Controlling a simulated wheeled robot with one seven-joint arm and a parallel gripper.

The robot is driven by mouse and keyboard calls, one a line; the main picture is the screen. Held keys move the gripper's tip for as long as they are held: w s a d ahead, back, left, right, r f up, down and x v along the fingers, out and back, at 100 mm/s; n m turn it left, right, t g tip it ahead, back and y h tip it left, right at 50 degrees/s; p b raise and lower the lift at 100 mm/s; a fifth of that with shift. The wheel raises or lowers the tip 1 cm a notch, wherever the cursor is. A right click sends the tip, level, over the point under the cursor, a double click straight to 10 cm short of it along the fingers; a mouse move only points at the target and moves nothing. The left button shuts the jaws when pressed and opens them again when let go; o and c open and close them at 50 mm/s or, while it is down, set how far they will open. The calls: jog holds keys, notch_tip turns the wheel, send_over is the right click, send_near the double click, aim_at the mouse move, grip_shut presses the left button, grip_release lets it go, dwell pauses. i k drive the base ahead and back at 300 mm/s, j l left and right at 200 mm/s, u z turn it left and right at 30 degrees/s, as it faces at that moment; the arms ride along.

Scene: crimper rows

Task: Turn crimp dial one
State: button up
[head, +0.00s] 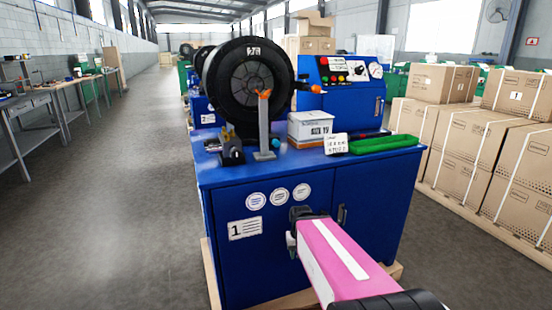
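The blue crimper (305,235) marked 1 stands in front of me. Its big black round head (250,82) sits on top. Its control panel (345,70) is on the upper right, with small red and green buttons, a black knob (360,71) and a white round gauge (375,70). Which of these is the crimp dial is too small to tell. My gripper (298,222) is low in front of the cabinet, below and left of the panel and well apart from it. My pink arm link hides part of the cabinet; the finger opening does not show clearly.
On the crimper's top are a grey post with an orange tip (264,125), a white box (311,128), a white card (336,144) and a green tray (383,143). Strapped cartons (485,150) stand at right, workbenches (45,105) at left. The left floor is clear.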

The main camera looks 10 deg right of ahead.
aim_at(358, 70)
jog(key=i+l, duration=0.1)
jog(key=l, duration=1.8)
jog(key=i+z, duration=0.05)
